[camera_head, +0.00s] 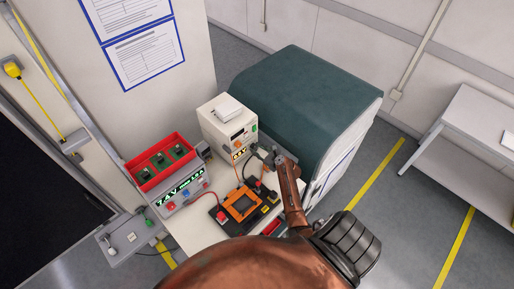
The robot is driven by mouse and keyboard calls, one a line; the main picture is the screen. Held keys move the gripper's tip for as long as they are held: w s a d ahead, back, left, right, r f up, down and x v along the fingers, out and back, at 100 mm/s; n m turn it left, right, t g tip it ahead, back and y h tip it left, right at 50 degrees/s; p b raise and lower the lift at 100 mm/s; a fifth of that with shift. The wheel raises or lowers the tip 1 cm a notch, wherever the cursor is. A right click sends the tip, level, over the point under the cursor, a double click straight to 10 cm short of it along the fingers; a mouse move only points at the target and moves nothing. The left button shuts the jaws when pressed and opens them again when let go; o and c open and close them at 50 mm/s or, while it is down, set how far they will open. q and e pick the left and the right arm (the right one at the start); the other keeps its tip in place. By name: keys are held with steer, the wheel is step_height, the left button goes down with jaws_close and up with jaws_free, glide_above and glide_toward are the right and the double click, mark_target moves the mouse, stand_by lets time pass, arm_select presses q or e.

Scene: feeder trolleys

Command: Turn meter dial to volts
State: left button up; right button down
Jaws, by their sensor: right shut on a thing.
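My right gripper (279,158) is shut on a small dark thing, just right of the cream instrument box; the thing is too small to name. A grey box (180,192) with a green-lit readout stands to the left. I cannot make out which one is the meter, or its dial and setting. My left gripper is out of view.
A large teal-topped cabinet (300,95) stands close behind and right of my gripper. Red and orange leads cross the bench. Floor is open at the right, before a pale table (468,125).

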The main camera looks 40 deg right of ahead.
stand_by(0.3)
steer(key=c, duration=1.6)
jaws_free()
steer(key=v, duration=1.2)
